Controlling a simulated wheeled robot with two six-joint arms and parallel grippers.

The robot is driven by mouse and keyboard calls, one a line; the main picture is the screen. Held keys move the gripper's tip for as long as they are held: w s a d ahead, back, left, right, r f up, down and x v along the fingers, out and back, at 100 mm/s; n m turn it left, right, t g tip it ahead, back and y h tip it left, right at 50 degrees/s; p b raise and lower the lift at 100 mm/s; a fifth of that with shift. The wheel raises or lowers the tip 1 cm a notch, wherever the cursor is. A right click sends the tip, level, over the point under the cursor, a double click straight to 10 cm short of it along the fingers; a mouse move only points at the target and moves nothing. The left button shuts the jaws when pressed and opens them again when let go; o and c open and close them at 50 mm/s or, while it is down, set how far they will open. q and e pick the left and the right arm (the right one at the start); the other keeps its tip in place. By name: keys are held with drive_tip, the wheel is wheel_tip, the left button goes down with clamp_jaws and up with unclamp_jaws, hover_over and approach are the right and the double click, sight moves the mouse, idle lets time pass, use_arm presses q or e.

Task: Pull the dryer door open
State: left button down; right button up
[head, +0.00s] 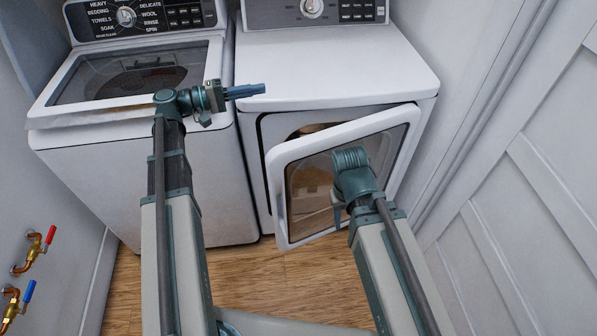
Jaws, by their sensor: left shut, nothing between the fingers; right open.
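The white dryer (335,65) stands on the right, its front facing me. Its door (340,132) is partly open, swung out toward me with its left edge away from the body and its right side still close to the dryer front. A dark gap shows behind its upper left. My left gripper (246,91) is shut and empty, pointing right in front of the dryer's top left edge. My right gripper (338,215) is in front of the door's window, pointing down. Its wrist hides most of its fingers, and I cannot tell whether it touches the door.
A top-loading washer (140,130) stands against the dryer's left side. A panelled white door (530,190) and wall close in on the right. Red and blue taps (38,250) stick out at the lower left. Wood floor (270,268) is clear in front of the machines.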

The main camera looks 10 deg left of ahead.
use_arm(q)
wheel_tip(320, 180, down, 33)
drive_tip(key=b, duration=3.2)
drive_tip(key=shift+w+r, duration=0.1)
drive_tip(key=shift+r, duration=0.05)
drive_tip(key=d, duration=1.1)
drive_tip(key=shift+w+d, duration=0.3)
drive_tip(key=shift+w, duration=0.05)
